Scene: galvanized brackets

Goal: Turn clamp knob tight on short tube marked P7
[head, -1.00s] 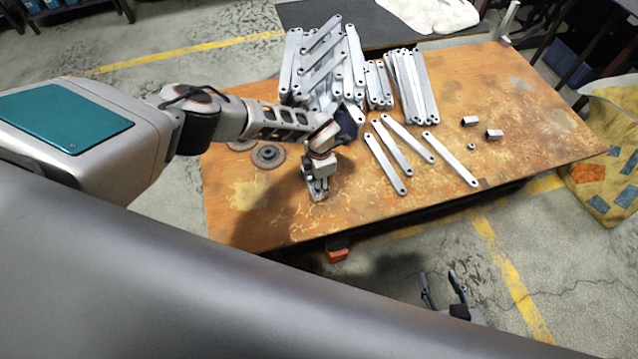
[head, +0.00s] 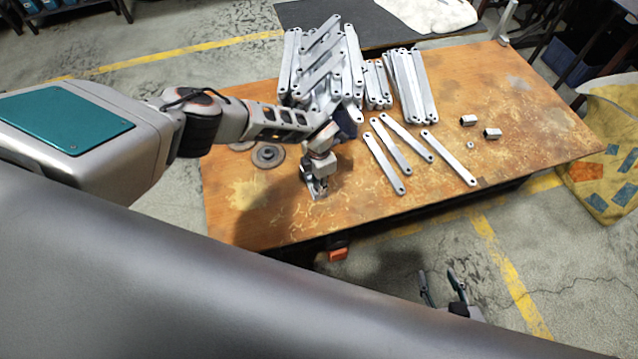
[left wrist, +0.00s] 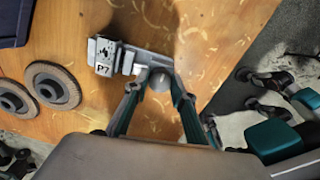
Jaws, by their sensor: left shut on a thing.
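The short tube marked P7 (left wrist: 103,70) shows in the left wrist view as a grey metal piece with a P7 label, set in a small metal clamp (left wrist: 128,58) on the table. The clamp's round grey knob (left wrist: 160,80) sits between the fingertips of my left gripper (left wrist: 161,86), which is shut on it. In the head view my left gripper (head: 318,182) points down at the near left of the table and hides most of the clamp. My right gripper (head: 443,288) is open and empty, off the table's near edge.
The wooden table (head: 250,205) carries stacked galvanized brackets (head: 322,65), several loose flat bars (head: 448,158), hex pieces (head: 493,133) and round discs (head: 268,156). An orange item (head: 338,254) shows below the near edge.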

